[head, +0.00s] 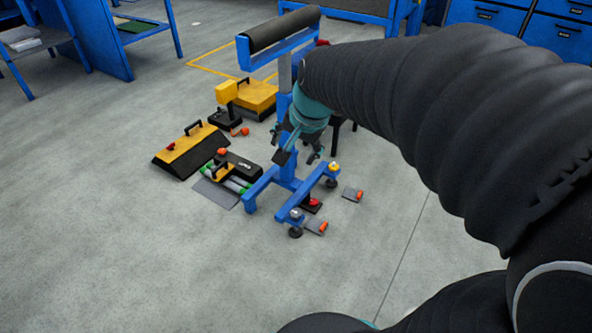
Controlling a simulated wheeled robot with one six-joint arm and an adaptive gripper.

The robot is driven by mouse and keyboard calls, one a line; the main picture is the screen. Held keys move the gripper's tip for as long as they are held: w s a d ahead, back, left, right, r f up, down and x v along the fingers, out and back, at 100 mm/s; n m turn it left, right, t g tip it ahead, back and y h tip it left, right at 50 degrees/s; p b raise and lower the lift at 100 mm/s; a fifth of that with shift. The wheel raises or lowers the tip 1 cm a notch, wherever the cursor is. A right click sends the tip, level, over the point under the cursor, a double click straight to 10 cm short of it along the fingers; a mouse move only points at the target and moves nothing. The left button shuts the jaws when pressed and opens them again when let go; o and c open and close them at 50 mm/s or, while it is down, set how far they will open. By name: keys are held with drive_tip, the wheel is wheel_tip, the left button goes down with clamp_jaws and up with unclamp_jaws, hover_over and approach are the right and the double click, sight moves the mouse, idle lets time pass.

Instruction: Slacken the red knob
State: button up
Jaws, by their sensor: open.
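A blue roller stand with a black roller (284,30) on top stands on the floor in the middle of the head view. A small red part (322,42) shows beside the stand's upper post, partly covered by my arm; I cannot tell its full shape. Another red part (315,202) sits low between the stand's feet, and a small red knob (170,147) is on a yellow and black wedge-shaped block. I cannot tell which is the task's red knob. My gripper (299,157) is open, points down, and overlaps the stand's post in the picture. It appears empty.
Left of the stand are the yellow and black block (190,152), a black tool (239,168) with green-ended tubes, and a yellow case (256,97). Blue benches and drawers (487,15) stand behind. Floor at the front left is clear.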

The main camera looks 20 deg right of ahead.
drive_tip(key=w+d+f+m+b, duration=0.1)
drive_tip(key=w+d+f+m, duration=0.1)
drive_tip(key=w+f+m, duration=0.3)
drive_tip(key=w+d+f+m+b, duration=0.1)
drive_tip(key=w+d+f, duration=0.2)
drive_tip(key=w, duration=0.4)
drive_tip(key=m+b, duration=0.4)
drive_tip(key=m, duration=1.4)
hover_over(314, 201)
drive_tip(key=s+d, duration=0.1)
drive_tip(key=s, duration=0.5)
wheel_tip(314, 201, down, 41)
drive_tip(key=shift+g, duration=0.3)
drive_tip(key=b+x, duration=0.2)
drive_tip(key=x, duration=1.2)
drive_tip(key=c, duration=1.2)
